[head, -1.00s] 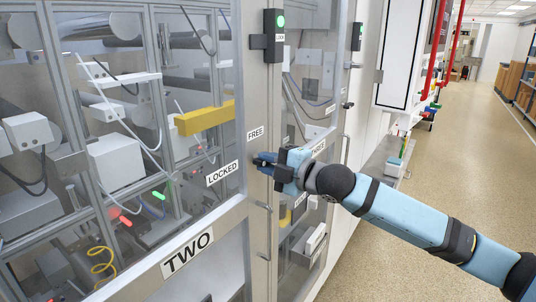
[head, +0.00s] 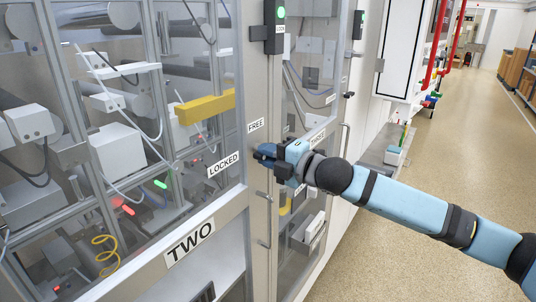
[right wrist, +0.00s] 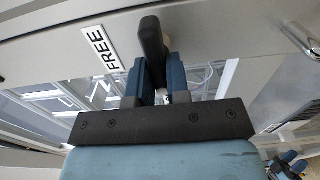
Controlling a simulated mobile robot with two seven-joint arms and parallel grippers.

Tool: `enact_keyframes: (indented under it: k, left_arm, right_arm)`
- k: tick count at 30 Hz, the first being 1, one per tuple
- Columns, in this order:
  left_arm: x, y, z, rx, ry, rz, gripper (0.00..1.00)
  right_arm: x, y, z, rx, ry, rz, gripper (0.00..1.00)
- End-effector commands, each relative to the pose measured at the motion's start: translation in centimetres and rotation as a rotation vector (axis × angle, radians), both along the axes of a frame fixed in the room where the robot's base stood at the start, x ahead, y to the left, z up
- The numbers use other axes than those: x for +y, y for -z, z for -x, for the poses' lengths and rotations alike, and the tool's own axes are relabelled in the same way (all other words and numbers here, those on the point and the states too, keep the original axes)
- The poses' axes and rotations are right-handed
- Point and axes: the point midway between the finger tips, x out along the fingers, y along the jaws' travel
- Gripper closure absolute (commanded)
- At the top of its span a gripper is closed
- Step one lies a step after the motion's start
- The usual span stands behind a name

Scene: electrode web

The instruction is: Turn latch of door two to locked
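Door two (head: 225,225) is a grey-framed glass door with a TWO label (head: 190,243). A LOCKED label (head: 223,164) is on its edge, and a FREE label (head: 256,125) is on the post (head: 259,90) to its right. The latch is a black handle (right wrist: 151,35) beside the FREE label in the right wrist view. My right gripper (head: 262,153) is at the post between the two labels and hides the latch in the head view. Its blue fingers (right wrist: 158,82) lie on both sides of the handle and appear closed on it.
Door THREE (head: 305,190) with its own handles is just right of the post. A black box with a green light (head: 278,25) is above the gripper. A bar handle (head: 265,228) is below it. The floor (head: 440,130) to the right is open.

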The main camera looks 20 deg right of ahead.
Motion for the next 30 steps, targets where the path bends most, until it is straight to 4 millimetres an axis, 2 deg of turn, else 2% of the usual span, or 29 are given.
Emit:
enact_keyframes:
  k: [1,3,14,17,30]
  left_arm:
    - [0.0,0.1,0.0,0.001,0.0,0.0,0.62]
    - [0.0,0.1,0.0,0.003,0.0,-0.001,0.62]
    - [0.0,0.4,0.1,0.005,0.001,-0.002,0.62]
    - [0.0,0.7,0.1,0.005,0.001,-0.002,0.62]
    - [0.0,2.3,0.0,0.001,0.001,-0.001,0.62]
  right_arm:
    - [0.0,0.1,0.0,0.0,0.0,0.001,0.73]
    - [0.0,0.0,0.0,0.0,0.0,0.001,0.58]
    - [-0.3,0.1,0.5,0.001,0.0,0.001,0.58]
    - [-1.2,0.2,1.5,0.001,0.001,0.002,0.58]
    - [-6.9,0.3,9.0,0.001,0.0,0.006,0.58]
